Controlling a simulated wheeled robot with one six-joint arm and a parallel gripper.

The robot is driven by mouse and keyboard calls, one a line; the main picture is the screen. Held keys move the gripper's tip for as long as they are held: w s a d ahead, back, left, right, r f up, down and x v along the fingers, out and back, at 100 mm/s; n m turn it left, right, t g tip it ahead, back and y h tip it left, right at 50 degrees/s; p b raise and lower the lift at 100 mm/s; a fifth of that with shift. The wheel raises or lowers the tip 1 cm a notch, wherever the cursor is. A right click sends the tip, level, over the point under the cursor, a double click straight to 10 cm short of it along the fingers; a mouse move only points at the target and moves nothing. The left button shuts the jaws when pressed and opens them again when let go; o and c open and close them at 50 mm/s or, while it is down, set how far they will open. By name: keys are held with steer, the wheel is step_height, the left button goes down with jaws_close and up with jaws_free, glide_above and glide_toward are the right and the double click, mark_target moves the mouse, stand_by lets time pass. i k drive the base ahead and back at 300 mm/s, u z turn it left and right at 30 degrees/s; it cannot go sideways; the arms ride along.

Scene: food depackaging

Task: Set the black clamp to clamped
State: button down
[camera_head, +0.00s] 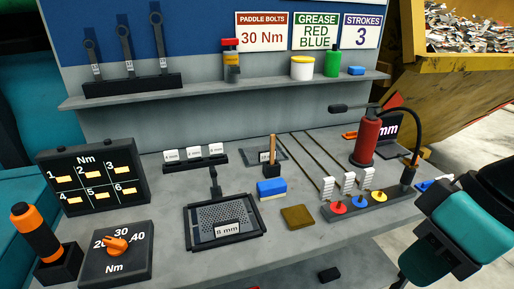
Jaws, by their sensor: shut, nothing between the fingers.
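The black clamp appears to be the dark upright lever piece (214,181) at the back edge of a black frame (188,226) on the grey bench. The frame surrounds a perforated plate (212,213) with an "8 mm" label. The lever looks upright, but whether the clamp is clamped is too small to tell. A teal and black part of my arm (441,237) shows at the lower right, apart from the clamp. My gripper's fingertips are not visible.
The bench (165,205) also holds a dial box (117,265), an orange-handled tool (37,238), a blue block (271,187) and a red cylinder (367,140). Coloured knobs stand at the right. A shelf (205,90) runs behind. The bench front below the frame is mostly clear.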

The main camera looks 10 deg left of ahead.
mark_target(212, 169)
steer(key=z, duration=0.15)
steer(key=i, duration=0.75)
steer(key=u, duration=0.85)
steer(key=i, duration=0.6)
steer(key=u, duration=0.7)
